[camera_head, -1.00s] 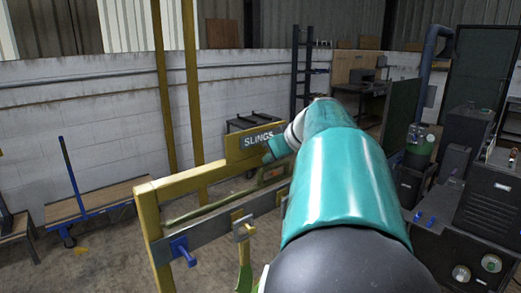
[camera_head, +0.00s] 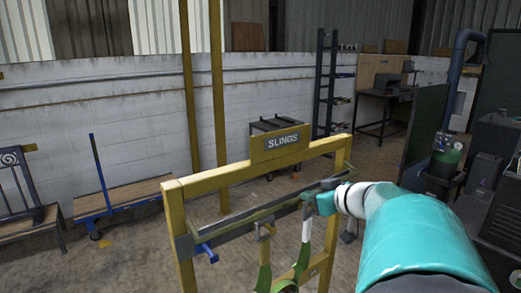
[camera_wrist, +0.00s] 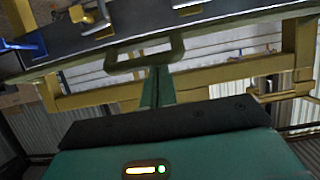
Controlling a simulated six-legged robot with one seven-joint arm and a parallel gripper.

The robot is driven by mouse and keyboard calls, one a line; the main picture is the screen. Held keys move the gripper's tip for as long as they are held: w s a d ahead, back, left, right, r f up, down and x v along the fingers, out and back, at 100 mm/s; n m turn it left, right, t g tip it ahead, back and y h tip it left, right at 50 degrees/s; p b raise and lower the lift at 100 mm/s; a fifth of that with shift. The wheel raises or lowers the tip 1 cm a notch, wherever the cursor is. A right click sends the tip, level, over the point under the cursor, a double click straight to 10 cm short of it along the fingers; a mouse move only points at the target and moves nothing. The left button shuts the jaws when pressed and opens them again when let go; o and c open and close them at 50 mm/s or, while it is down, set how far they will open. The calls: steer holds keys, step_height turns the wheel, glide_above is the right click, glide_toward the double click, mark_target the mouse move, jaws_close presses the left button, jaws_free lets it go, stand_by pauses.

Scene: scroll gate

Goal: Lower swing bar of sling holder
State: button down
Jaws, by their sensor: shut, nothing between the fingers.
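The sling holder is a yellow frame (camera_head: 180,215) with a "SLINGS" sign (camera_head: 282,142) on top. Its swing bar (camera_head: 250,217), a thin olive bar, runs across the frame along the grey rail. In the wrist view the swing bar (camera_wrist: 225,34) crosses the upper part, with an olive loop handle (camera_wrist: 112,62) on it. My gripper (camera_head: 308,198) is at the right part of the bar. In the wrist view its shut green fingers (camera_wrist: 158,72) point at the handle, at or just below its lower edge. I cannot tell whether they touch. Nothing is held.
A blue hook (camera_head: 207,252) and a yellow hook (camera_head: 265,232) stick out from the rail. Green slings (camera_head: 264,276) hang below. A flat trolley (camera_head: 120,195) stands at left, dark machines (camera_head: 490,150) at right.

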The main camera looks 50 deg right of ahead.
step_height(320, 180, down, 10)
steer(key=t, duration=0.2)
steer(key=shift+w+t+h, duration=0.3)
steer(key=shift+w, duration=0.15)
steer(key=shift+w+d+f, duration=0.1)
steer(key=shift+w+f, duration=0.05)
